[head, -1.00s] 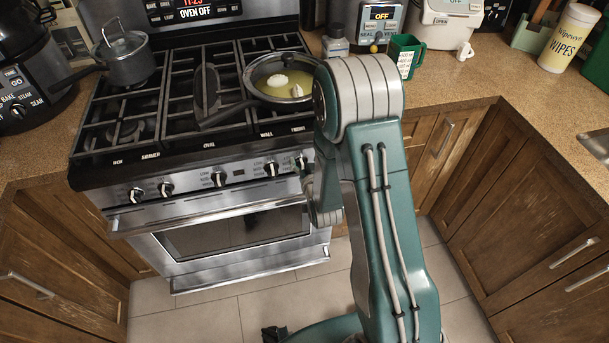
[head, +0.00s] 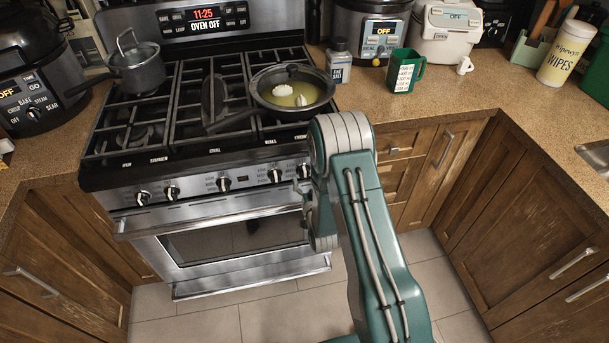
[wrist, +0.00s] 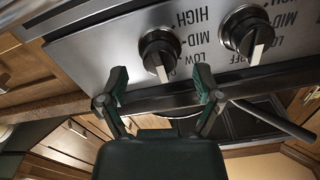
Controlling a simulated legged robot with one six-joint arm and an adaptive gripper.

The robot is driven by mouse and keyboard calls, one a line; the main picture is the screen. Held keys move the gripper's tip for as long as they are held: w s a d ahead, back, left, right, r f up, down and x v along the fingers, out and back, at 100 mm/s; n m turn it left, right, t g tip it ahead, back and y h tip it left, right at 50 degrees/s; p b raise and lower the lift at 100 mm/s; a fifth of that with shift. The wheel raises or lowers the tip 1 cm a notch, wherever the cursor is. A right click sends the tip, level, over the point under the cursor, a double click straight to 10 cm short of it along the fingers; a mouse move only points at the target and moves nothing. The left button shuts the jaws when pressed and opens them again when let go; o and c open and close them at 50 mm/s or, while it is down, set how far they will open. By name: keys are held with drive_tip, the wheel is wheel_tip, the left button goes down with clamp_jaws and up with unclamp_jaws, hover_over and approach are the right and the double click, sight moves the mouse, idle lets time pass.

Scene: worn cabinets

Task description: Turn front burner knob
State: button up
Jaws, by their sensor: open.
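The stove's front panel carries a row of black-and-silver knobs. In the head view, the rightmost knob (head: 303,171) is just above and partly beside my gripper (head: 302,193), and another knob (head: 275,176) sits to its left. In the wrist view, my gripper (wrist: 161,82) is open and empty, its two green fingers spread below one knob (wrist: 160,52). That knob lies in line with the gap, just beyond the fingertips; I cannot tell whether they touch it. A second knob (wrist: 247,36) is to the right, outside the fingers. LOW, MID and HIGH marks surround the knobs.
The oven handle (head: 215,212) runs below the knobs. Wooden cabinets (head: 520,210) stand at the right. The floor before the oven is clear.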

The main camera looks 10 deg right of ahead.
sight(303, 169)
drive_tip(key=shift+w, duration=1.4)
drive_tip(key=c, duration=1.1)
drive_tip(key=shift+c, duration=0.2)
